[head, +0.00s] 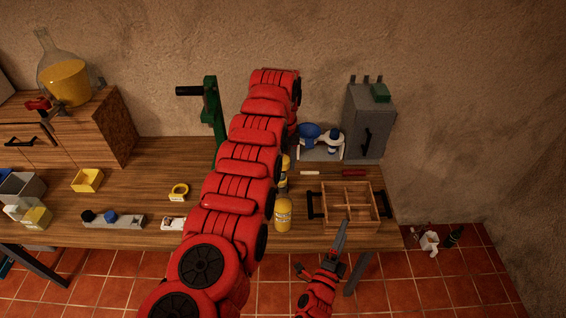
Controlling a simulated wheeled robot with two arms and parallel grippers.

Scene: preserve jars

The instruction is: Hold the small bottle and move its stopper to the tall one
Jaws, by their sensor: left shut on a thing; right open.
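A yellow bottle-like vessel (283,215) stands on the bench just right of my big red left arm. A second yellow one (285,163) with a dark band stands behind it, partly covered by that arm. I cannot tell which is the small bottle and which the tall one, nor make out a stopper. My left arm crosses the middle of the head view, and its gripper is hidden behind the arm's links. My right gripper (339,240) is at the bench's front edge, before the wooden crate, pointing away, its jaws open and seen nearly edge-on with nothing in them.
The divided wooden crate (343,229) with black handles stands at the right. Behind it are a grey cabinet (367,125) and a blue-and-white scale-like device (321,143). A green stand (212,112) rises behind my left arm. A yellow ring (179,191) and yellow box (87,180) lie left.

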